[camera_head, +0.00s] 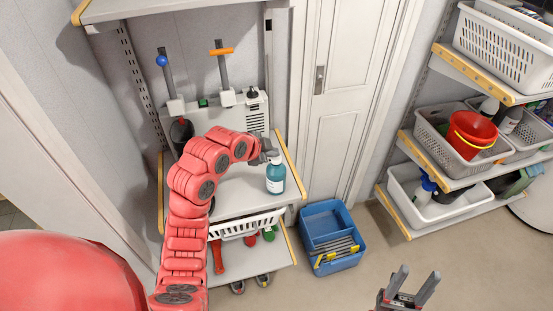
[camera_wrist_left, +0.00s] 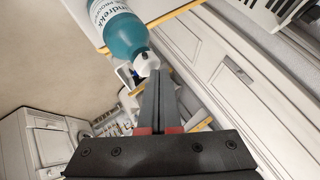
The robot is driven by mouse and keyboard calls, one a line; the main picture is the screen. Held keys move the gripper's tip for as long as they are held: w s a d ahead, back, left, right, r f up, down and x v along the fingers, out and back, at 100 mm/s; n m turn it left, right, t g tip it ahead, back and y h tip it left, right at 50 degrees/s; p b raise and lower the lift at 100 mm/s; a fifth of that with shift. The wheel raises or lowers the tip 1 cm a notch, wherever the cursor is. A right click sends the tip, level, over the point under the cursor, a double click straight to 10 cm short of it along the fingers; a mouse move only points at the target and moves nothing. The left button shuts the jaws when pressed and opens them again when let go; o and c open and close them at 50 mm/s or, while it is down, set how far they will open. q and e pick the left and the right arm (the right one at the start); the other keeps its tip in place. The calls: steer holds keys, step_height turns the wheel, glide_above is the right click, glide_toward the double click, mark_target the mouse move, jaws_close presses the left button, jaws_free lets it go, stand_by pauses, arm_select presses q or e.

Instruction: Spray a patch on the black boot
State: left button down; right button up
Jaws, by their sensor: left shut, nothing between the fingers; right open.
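A teal spray bottle (camera_head: 275,178) with a white label stands on the middle shelf near its right edge. In the left wrist view the bottle (camera_wrist_left: 124,36) shows its white nozzle close to my fingertips. My left gripper (camera_head: 270,155) is shut and empty at the bottle's top; I cannot tell whether it touches the nozzle. Its closed fingers show in the left wrist view (camera_wrist_left: 161,80). A dark, boot-like shape (camera_head: 181,132) is at the shelf's left, partly hidden by my left arm; I cannot tell for sure that it is the black boot. My right gripper (camera_head: 411,286) is open and empty over the floor.
A white basket (camera_head: 240,229) is below. A blue crate (camera_head: 330,222) sits on the floor by the door (camera_head: 340,110). Loaded shelves with a red bucket (camera_head: 470,135) are at right. Floor between is clear.

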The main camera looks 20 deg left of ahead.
mark_target(273, 159)
arm_select(q)
steer(key=shift+r+p, duration=0.35)
steer(key=shift+r, duration=2.7)
